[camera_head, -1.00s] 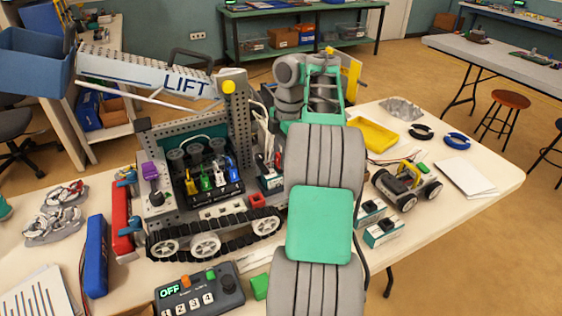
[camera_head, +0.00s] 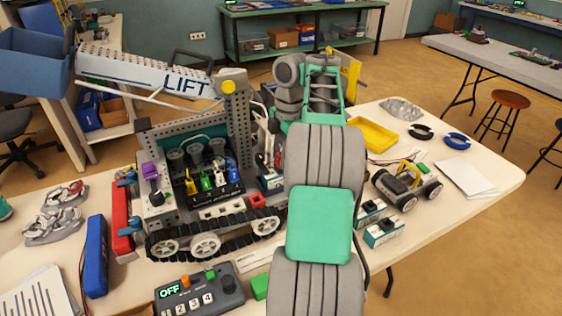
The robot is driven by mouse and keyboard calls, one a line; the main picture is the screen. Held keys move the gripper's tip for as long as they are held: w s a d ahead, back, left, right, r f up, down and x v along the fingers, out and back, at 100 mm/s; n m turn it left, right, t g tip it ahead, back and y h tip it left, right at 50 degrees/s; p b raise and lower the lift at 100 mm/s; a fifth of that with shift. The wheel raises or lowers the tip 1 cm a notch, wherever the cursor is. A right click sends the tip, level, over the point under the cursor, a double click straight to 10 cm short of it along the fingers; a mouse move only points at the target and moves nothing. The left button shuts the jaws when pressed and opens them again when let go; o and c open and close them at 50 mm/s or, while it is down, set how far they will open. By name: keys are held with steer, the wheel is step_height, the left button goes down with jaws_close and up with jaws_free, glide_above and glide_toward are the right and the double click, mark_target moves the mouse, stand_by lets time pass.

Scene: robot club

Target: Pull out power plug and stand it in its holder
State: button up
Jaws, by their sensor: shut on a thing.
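My gripper (camera_head: 277,138) shows only in part, low beside the gantry post of the tracked robot (camera_head: 200,212), behind my own grey and green arm. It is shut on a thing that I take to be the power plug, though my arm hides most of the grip. A small red part (camera_head: 277,157) shows just below it. Green, yellow, white and blue plugs (camera_head: 206,180) stand in the black panel of the tracked robot. Small white and teal boxes with dark tops (camera_head: 382,233) stand right of my arm; I cannot tell which one is the holder.
A control box (camera_head: 200,290) reading OFF and a green block (camera_head: 260,287) lie in front. A small wheeled robot (camera_head: 405,185), a yellow tray (camera_head: 372,136) and paper (camera_head: 466,177) are at right. The LIFT boom (camera_head: 150,78) reaches over the left side.

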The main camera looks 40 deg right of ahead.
mark_target(279, 154)
jaws_close()
steer(key=shift+r, duration=0.1)
steer(key=shift+r+p, duration=2.15)
steer(key=shift+p, duration=0.1)
steer(key=shift+r+p, duration=1)
